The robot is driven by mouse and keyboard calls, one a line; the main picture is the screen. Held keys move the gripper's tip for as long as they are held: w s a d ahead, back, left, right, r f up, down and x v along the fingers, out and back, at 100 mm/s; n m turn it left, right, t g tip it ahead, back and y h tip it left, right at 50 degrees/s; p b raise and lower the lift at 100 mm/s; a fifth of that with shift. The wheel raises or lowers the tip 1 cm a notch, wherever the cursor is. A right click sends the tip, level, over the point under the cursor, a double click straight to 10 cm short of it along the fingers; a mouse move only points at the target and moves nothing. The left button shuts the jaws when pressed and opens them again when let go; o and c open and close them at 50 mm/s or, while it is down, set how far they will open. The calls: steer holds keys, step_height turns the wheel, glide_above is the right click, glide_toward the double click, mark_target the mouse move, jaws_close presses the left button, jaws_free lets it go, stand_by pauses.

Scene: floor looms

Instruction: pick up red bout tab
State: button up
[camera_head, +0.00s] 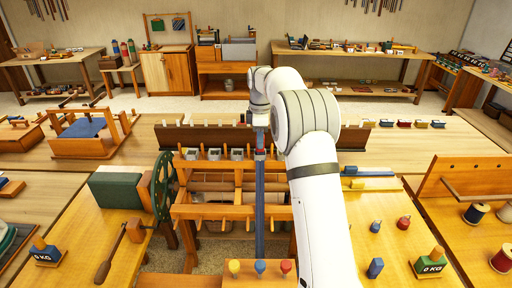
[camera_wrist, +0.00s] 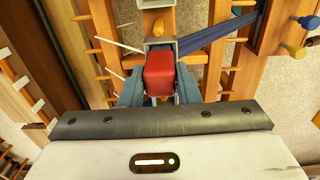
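A red block-shaped tab (camera_wrist: 158,75) sits between the two blue-grey fingers of my gripper (camera_wrist: 159,88) in the wrist view. The fingers flank it closely on both sides; whether they press on it I cannot tell. A grey bracket (camera_wrist: 160,44) stands right at its far side. In the head view, my gripper (camera_head: 260,148) reaches down at the loom's rear rail, and a bit of red (camera_head: 260,154) shows there. Much of that spot is hidden by my arm.
Grey holders (camera_head: 214,154) line the rail left of my gripper. Yellow, blue and red pegs (camera_head: 286,266) stand in front. A green wheel (camera_head: 164,188) is at left. Several coloured blocks (camera_head: 404,124) sit at right.

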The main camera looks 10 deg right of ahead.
steer(key=c, duration=0.5)
